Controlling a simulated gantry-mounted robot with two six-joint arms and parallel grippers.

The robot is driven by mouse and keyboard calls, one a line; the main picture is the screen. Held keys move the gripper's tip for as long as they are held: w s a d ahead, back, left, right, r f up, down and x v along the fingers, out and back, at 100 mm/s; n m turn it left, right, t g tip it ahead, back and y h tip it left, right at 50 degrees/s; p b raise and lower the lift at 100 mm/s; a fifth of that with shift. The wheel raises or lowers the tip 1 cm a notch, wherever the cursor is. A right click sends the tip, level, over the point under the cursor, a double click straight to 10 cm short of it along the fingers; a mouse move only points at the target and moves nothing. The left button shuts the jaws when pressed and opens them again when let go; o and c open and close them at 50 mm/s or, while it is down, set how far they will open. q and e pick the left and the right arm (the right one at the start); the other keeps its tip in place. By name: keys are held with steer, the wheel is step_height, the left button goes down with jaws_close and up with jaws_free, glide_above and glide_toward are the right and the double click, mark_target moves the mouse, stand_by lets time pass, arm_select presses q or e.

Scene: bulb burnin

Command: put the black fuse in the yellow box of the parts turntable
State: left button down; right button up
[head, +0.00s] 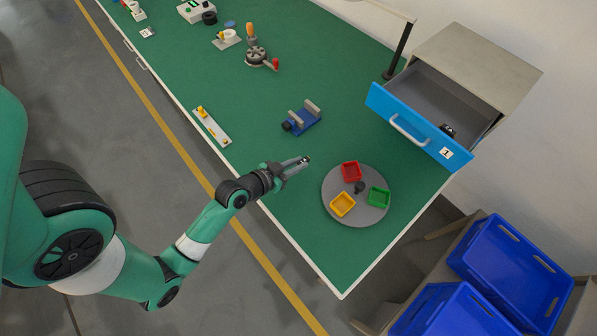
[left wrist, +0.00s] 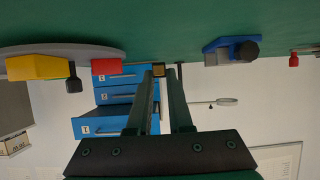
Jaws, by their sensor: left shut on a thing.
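The grey parts turntable (head: 331,188) lies near the table's front corner, with a yellow box (head: 342,204), a red box (head: 350,171), a green box (head: 377,196) and a dark central knob (head: 359,187). The yellow box looks empty. My left gripper (head: 304,161) is above the table, left of the turntable and apart from it. It is shut on a small dark piece with a tan face (left wrist: 157,70), which looks like the black fuse; the fingers hide most of it. The yellow box also shows in the left wrist view (left wrist: 38,67). My right gripper is not in view.
A drawer cabinet (head: 475,65) has its blue top drawer (head: 420,125) pulled out, with a small dark thing (head: 447,130) inside. A blue vise-like fixture (head: 301,121) stands behind my gripper. Blue crates (head: 512,265) sit beyond the table's right edge.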

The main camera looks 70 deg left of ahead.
mark_target(298, 177)
arm_select(q)
steer(key=shift+d+f, duration=0.45)
steer(key=shift+f, duration=0.15)
step_height(298, 177, down, 3)
steer(key=shift+s+d+f+b, duration=0.1)
steer(key=shift+f+b, duration=0.1)
steer(key=shift+b, duration=0.85)
steer(key=shift+r, duration=0.15)
steer(key=c, duration=1.3)
jaws_free()
steer(key=shift+f, duration=0.2)
steer(key=o, duration=0.5)
steer(key=shift+c, duration=0.2)
